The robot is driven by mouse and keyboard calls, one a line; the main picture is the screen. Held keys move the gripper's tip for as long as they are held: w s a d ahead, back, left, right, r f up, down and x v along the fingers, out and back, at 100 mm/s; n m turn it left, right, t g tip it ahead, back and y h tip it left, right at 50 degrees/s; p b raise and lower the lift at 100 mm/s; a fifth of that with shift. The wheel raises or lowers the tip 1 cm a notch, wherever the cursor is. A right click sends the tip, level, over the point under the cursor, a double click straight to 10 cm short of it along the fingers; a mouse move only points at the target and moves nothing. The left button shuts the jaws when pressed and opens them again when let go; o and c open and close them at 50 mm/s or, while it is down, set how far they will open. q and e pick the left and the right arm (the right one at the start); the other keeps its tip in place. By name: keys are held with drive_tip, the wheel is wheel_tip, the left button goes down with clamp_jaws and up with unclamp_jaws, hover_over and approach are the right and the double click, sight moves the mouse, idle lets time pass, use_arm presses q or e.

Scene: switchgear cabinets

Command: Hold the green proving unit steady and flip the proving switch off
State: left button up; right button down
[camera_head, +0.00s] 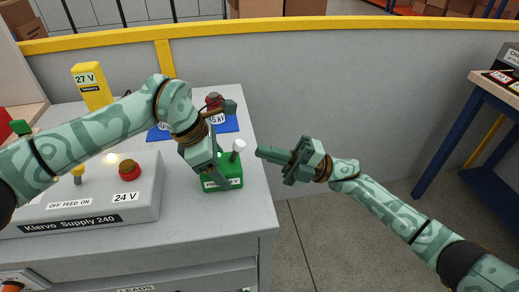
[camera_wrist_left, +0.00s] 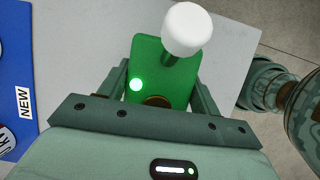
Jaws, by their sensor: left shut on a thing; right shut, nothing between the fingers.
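The green proving unit (camera_head: 226,183) stands on the grey cabinet top near its right edge. Its proving switch, a lever with a white knob (camera_head: 238,146), sticks up from the top; the knob also shows in the left wrist view (camera_wrist_left: 187,29). A green lamp (camera_wrist_left: 136,85) on the unit is lit. My left gripper (camera_head: 217,172) is shut on the proving unit, with one finger on each side in the left wrist view. My right gripper (camera_head: 262,152) is shut and empty, just right of the white knob and apart from it, its fingers pointing left.
The grey supply box (camera_head: 110,205) with a red button stands at left. A yellow 27 V unit (camera_head: 92,88) stands behind it. A blue mat (camera_head: 160,132) with labelled things lies behind my left gripper. The space right of the cabinet is open floor.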

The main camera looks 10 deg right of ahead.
sight(244, 146)
drive_tip(key=shift+x, duration=1.2)
drive_tip(key=shift+a+r+h, duration=0.1)
drive_tip(key=shift+r+h, duration=0.15)
drive_tip(key=shift+h, duration=0.25)
drive_tip(key=shift+a+r+n+g+h, duration=0.35)
drive_tip(key=shift+r+h, duration=0.2)
drive_tip(key=shift+h, duration=0.35)
drive_tip(key=shift+a+r, duration=0.75)
drive_tip(key=shift+a, duration=0.2)
use_arm(q)
drive_tip(key=shift+s+d, duration=0.1)
use_arm(e)
drive_tip(key=shift+s+a+r, duration=0.15)
drive_tip(key=shift+a+r, duration=0.15)
drive_tip(key=shift+a, duration=0.4)
drive_tip(key=shift+d+r, duration=0.2)
drive_tip(key=shift+d, duration=0.35)
drive_tip(key=s+d+r, duration=0.2)
drive_tip(key=d+r, duration=0.4)
drive_tip(key=d, duration=0.5)
use_arm(q)
drive_tip(key=shift+a+f, duration=0.1)
drive_tip(key=shift+a, duration=0.1)
use_arm(e)
drive_tip(key=shift+s+d+r, duration=0.1)
